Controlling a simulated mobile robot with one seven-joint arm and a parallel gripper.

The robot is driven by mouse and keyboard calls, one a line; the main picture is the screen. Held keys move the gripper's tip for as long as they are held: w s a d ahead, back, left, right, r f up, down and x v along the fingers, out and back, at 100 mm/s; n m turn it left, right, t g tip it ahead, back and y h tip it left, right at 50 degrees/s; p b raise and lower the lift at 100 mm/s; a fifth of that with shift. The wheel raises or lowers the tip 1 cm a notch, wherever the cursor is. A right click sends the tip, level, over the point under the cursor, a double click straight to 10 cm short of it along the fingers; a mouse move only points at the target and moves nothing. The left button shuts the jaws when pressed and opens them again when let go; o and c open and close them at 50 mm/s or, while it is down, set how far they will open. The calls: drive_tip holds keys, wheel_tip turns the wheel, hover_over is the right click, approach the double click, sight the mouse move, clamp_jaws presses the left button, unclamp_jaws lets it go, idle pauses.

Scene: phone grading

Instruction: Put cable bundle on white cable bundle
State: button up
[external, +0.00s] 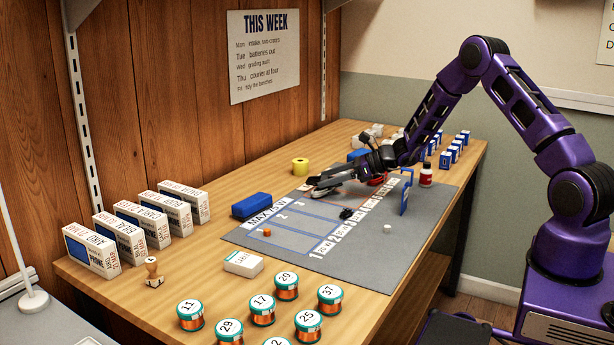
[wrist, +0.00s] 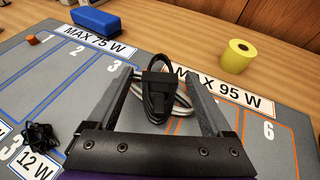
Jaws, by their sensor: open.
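A black cable bundle (wrist: 157,88) with a black strap lies over a white cable bundle (wrist: 184,102), whose pale loops show beside and beneath it in the wrist view. Both are on the grey mat by the MAX 95 W label. My gripper (wrist: 157,76) is open, with one finger on each side of the black bundle; I cannot tell whether either finger touches it. In the external view my gripper (external: 318,189) is low over the mat's far part and hides most of the bundles.
Another black cable bundle (wrist: 40,136) lies on the mat near the 12 W label. A yellow roll (wrist: 237,56) and a blue block (wrist: 95,20) stand behind the mat. A blue upright panel (external: 405,197) and a red bottle (external: 426,174) are right of my gripper.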

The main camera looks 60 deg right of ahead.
drive_tip(key=shift+r, duration=0.2)
drive_tip(key=p+v, duration=0.1)
drive_tip(key=v, duration=1.1)
drive_tip(key=shift+d, duration=0.1)
